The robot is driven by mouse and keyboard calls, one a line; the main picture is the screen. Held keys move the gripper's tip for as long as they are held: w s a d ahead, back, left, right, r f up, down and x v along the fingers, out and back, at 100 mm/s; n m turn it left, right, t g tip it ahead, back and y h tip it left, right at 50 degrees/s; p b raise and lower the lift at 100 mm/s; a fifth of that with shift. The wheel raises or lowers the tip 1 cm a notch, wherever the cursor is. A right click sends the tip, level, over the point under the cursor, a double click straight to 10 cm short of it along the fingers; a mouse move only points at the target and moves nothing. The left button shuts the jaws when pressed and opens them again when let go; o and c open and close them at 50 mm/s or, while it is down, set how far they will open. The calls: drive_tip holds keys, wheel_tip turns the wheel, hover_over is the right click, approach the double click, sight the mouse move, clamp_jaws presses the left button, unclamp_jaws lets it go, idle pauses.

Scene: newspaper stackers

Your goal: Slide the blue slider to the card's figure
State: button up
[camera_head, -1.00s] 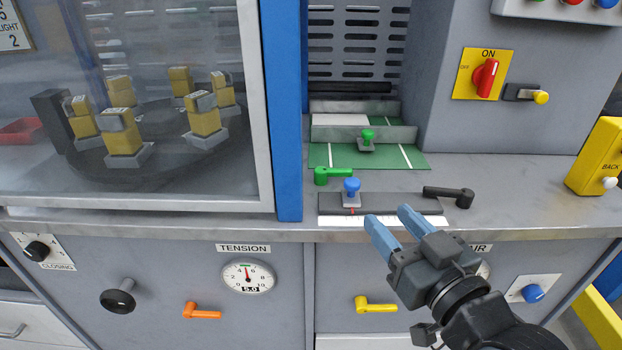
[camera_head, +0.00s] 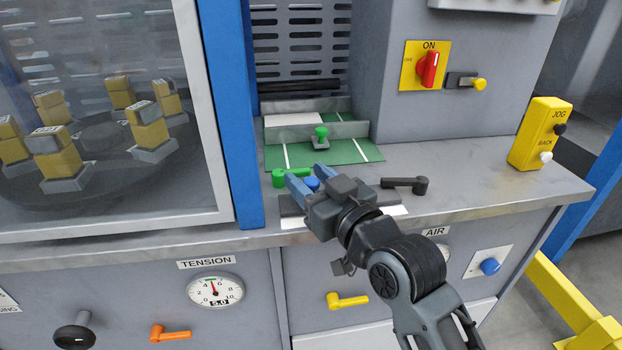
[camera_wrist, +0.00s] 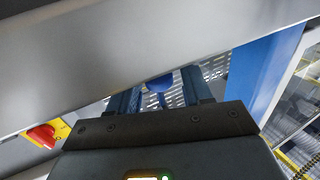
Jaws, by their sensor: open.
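The blue slider (camera_head: 312,184) shows only as a round blue knob between my gripper's fingers; its lower part is hidden. It also shows in the wrist view (camera_wrist: 160,82), between the two fingers. My gripper (camera_head: 306,176) is open, with one finger on each side of the knob; I cannot tell whether either touches it. The slider's dark rail (camera_head: 290,206) and white scale strip (camera_head: 293,223) are mostly hidden by my gripper, so the slider's reading is not visible. The card with the figure is not in view now.
A green lever (camera_head: 280,179) stands just left of my gripper, and a black lever (camera_head: 405,184) lies to its right. Behind is a green board with a green knob (camera_head: 321,132). A blue post (camera_head: 232,120) and a glass-fronted cabinet are on the left.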

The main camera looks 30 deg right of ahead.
drive_tip(key=shift+c, duration=0.2)
clamp_jaws()
idle(0.4)
